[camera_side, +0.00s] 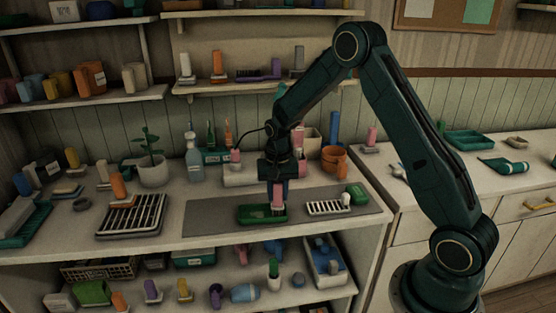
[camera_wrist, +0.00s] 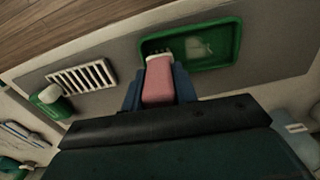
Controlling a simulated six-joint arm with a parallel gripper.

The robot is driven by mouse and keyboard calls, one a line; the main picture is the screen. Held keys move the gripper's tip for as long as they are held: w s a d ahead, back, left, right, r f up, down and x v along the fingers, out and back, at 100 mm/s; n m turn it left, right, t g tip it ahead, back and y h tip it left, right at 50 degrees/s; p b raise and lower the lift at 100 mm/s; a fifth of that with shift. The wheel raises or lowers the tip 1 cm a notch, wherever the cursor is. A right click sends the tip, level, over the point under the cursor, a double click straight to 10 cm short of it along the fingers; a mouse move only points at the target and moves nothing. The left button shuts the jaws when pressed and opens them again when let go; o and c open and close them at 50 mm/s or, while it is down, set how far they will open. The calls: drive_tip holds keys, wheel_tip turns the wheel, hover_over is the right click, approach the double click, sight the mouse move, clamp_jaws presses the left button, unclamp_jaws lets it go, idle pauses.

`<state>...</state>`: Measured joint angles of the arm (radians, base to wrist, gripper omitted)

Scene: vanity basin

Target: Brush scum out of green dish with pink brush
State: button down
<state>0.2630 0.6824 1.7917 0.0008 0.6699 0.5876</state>
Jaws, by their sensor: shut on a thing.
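The green dish (camera_side: 250,214) lies on the grey mat on the counter, below my gripper. In the wrist view the green dish (camera_wrist: 226,36) shows a pale patch of scum (camera_wrist: 198,48) on its floor. My gripper (camera_side: 278,188) points down and is shut on the pink brush (camera_side: 278,204). The brush's pink handle (camera_wrist: 158,82) sits between the fingers in the wrist view, with its pale bristle end at the dish's near left edge. I cannot tell whether the bristles touch the dish.

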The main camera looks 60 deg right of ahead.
drive_tip(key=shift+s+d, duration=0.1)
drive_tip(key=shift+s+d, duration=1.15)
drive_tip(key=shift+s, duration=0.1)
drive_tip(key=shift+a, duration=0.1)
drive_tip(key=shift+w+a, duration=1.15)
drive_tip(key=shift+w, duration=0.25)
drive_tip(key=shift+w+a, duration=0.1)
drive_tip(key=shift+w+a, duration=1.1)
drive_tip(key=shift+w, duration=0.15)
drive_tip(key=shift+r, duration=0.25)
drive_tip(key=shift+r, duration=0.6)
